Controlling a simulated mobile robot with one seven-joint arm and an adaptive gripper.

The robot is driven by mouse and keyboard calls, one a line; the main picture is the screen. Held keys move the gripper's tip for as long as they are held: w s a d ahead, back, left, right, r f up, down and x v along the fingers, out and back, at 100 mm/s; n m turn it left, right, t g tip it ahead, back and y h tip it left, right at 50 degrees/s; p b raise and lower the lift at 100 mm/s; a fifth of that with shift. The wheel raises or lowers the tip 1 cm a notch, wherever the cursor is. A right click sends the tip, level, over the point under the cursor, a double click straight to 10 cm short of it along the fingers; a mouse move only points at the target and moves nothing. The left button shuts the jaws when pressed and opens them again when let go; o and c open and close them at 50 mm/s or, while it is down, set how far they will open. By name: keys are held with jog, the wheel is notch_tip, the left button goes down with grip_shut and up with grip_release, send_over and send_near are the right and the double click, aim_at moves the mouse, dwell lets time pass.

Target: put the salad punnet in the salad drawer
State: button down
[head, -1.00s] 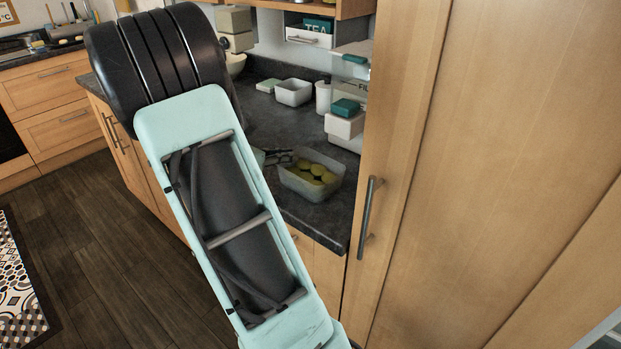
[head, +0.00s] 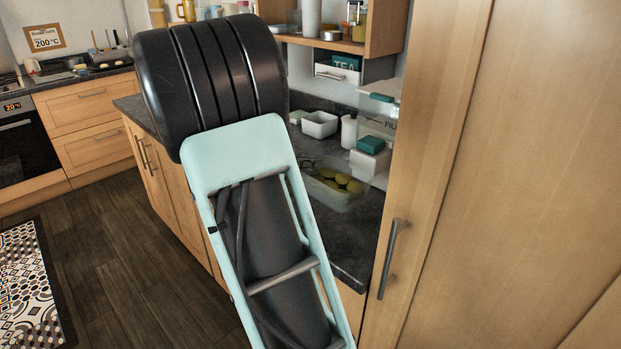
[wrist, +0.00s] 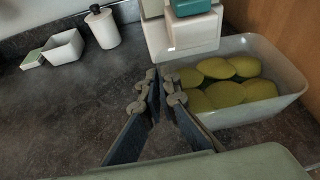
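A translucent tub (wrist: 265,113) with several yellow-green rounds stands on the dark worktop, at the right of the wrist view. It also shows right of my arm in the head view (head: 332,199). I cannot tell for sure that it is the salad punnet; no other punnet stands out. My gripper (wrist: 160,84) is over the worktop just left of the tub. My arm hides part of the counter in the head view. No salad drawer is in view.
A tall wooden cupboard door with a bar handle (head: 389,260) closes off the right side. White canisters, one with a teal lid (head: 370,145), stand behind the tub. A small white bin (head: 319,125) sits farther back.

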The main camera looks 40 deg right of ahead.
notch_tip(320, 180, up, 2)
jog(key=shift+r, duration=0.15)
jog(key=w+a+f+n+t+y, duration=0.1)
jog(key=a+f+n+t, duration=0.25)
jog(key=a, duration=0.85)
jog(key=a+f+n+t+y, duration=0.15)
jog(key=a+f, duration=0.35)
jog(key=a, duration=0.6)
jog(key=w+a+f+n+t+y, duration=0.1)
jog(key=a+f+n+t, duration=0.25)
jog(key=a, duration=0.85)
notch_tip(320, 180, up, 8)
jog(key=d+p, duration=0.1)
jog(key=p, duration=1.3)
jog(key=shift+m+h+p, duration=0.35)
jog(key=shift+m+p, duration=0.05)
jog(key=shift+m, duration=0.05)
